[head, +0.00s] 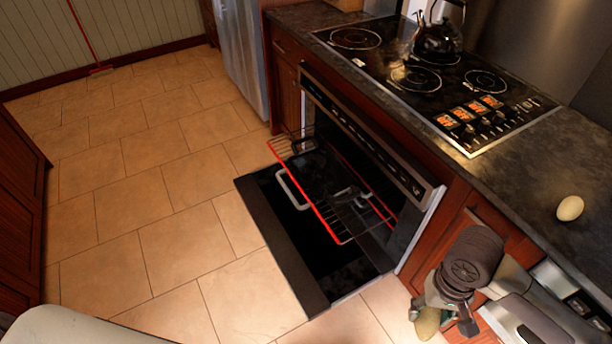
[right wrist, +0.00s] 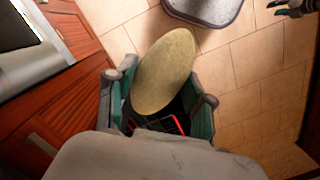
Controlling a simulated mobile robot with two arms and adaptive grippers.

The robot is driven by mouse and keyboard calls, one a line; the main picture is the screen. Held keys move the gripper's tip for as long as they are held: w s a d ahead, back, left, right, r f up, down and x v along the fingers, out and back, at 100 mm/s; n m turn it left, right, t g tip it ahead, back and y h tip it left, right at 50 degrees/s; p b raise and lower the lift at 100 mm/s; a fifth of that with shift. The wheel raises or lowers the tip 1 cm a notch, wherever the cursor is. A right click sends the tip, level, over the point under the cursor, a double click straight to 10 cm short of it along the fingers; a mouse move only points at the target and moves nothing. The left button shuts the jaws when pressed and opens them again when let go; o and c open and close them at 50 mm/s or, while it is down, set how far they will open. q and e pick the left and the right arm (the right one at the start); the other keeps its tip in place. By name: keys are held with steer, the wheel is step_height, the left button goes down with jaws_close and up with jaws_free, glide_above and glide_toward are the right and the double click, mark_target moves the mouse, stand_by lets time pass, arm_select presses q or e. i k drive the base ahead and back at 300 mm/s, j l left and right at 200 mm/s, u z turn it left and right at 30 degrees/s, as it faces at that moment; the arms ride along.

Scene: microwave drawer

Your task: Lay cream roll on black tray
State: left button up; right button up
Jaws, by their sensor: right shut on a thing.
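My right gripper (head: 443,312) is at the lower right of the head view, in front of the cabinets beside the oven. It is shut on a pale cream roll (head: 428,323), held in the air over the floor. In the right wrist view the roll (right wrist: 163,70) stands out between the teal fingers. A black tray-like surface with red edges (head: 319,212) is slid out of the open oven; I cannot tell tray from rack for certain. The held roll is right of it, apart from it. Part of my left gripper (right wrist: 290,10) shows at the top right; its jaw state is unclear.
The oven door (head: 278,238) is folded down. Another pale roll-like object (head: 570,208) lies on the dark counter (head: 530,170). A kettle (head: 437,38) stands on the black cooktop (head: 380,70). The tiled floor (head: 160,200) left of the door is clear.

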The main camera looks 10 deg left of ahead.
mark_target(316, 163)
steer(key=i+j+z, duration=0.1)
steer(key=j, duration=1.65)
steer(key=i+j+z, duration=0.1)
steer(key=i+j, duration=0.65)
steer(key=j, duration=0.15)
steer(key=i+j+z, duration=0.15)
steer(key=i+j, duration=0.25)
steer(key=i, duration=0.5)
